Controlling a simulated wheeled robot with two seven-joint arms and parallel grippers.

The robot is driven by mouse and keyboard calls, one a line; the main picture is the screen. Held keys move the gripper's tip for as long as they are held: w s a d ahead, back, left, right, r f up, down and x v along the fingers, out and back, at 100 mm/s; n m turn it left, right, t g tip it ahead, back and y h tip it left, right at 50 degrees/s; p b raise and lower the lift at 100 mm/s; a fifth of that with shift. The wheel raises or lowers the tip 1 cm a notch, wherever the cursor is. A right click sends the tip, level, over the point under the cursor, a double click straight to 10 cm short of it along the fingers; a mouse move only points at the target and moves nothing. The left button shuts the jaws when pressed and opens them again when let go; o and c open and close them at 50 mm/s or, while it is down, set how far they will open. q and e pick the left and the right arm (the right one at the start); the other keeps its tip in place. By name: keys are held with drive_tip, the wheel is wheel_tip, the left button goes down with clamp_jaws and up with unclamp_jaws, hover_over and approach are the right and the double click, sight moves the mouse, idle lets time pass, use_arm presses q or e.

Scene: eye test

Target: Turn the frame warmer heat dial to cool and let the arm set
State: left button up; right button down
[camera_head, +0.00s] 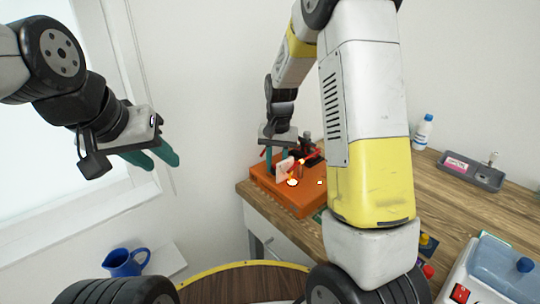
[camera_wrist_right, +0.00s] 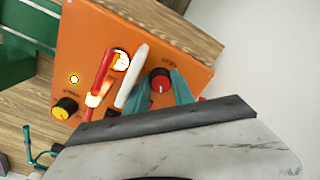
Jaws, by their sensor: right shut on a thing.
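The frame warmer is an orange box (camera_head: 262,180) on the left end of the wooden counter; its top also shows in the right wrist view (camera_wrist_right: 196,75). A round red dial (camera_wrist_right: 160,80) sits on it, with a label too small to read. My right gripper (camera_wrist_right: 160,92) has its teal fingers on either side of this dial, shut on it. A red bar (camera_wrist_right: 104,70) and a white bar (camera_wrist_right: 138,66) stand near a bright round spot. My left gripper (camera_head: 162,162) is open and empty, away from the counter.
A blue jug (camera_head: 122,263) stands low at the left. A white bottle (camera_head: 424,130) and a grey tray (camera_head: 470,170) are at the counter's back right. A blue-lidded machine (camera_head: 500,270) is at the front right. My right arm hides the counter's middle.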

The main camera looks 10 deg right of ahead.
sight(277, 166)
drive_tip(key=shift+n, duration=0.3)
drive_tip(key=n, duration=1.1)
drive_tip(key=shift+w, duration=0.1)
idle(0.5)
drive_tip(key=c, duration=1.1)
unclamp_jaws()
wheel_tip(277, 166, up, 7)
drive_tip(key=shift+w+d+f, duration=0.1)
drive_tip(key=shift+d, duration=0.05)
drive_tip(key=shift+r, duration=0.5)
